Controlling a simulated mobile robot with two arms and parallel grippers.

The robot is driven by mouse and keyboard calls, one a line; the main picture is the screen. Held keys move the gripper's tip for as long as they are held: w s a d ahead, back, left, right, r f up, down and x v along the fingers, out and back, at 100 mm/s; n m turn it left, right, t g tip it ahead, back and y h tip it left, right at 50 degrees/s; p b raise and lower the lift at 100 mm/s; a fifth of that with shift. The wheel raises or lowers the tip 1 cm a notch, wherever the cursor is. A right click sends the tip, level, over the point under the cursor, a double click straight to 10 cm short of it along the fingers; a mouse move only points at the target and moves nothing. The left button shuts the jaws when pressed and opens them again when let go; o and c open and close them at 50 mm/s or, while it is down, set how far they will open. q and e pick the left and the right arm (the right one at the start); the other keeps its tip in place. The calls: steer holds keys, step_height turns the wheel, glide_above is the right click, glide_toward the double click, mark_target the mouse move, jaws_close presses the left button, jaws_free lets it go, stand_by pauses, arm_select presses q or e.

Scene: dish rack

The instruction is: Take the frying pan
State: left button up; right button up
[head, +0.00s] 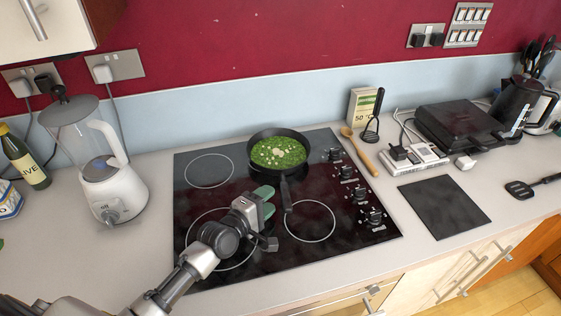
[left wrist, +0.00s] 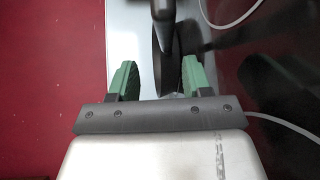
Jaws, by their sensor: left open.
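The black frying pan (head: 303,141) sits on the back burner area of the hob, with green food and pale pieces in it. Its handle (head: 286,194) points toward the front of the hob. My left gripper (head: 269,203) is open above the hob, just left of the handle, with green finger pads. In the left wrist view, a dark handle-like shape (left wrist: 163,28) lies ahead of and in line with the gap between the open fingers (left wrist: 160,80). I cannot tell how far it is from the fingertips. My right gripper is not in view.
The black glass hob (head: 335,262) has knobs on its right. A blender (head: 100,165) stands left. A wooden spoon (head: 360,152), a masher (head: 371,128) and a dark board (head: 445,207) are right of the hob. The counter's front edge is clear.

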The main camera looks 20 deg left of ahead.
mark_target(282, 188)
arm_select(q)
steer(key=x, duration=0.4)
steer(key=f+p+x, duration=0.1)
steer(key=x, duration=0.1)
steer(key=shift+w+d, duration=0.15)
steer(key=shift+d, duration=0.1)
jaws_close()
steer(key=shift+r, duration=0.25)
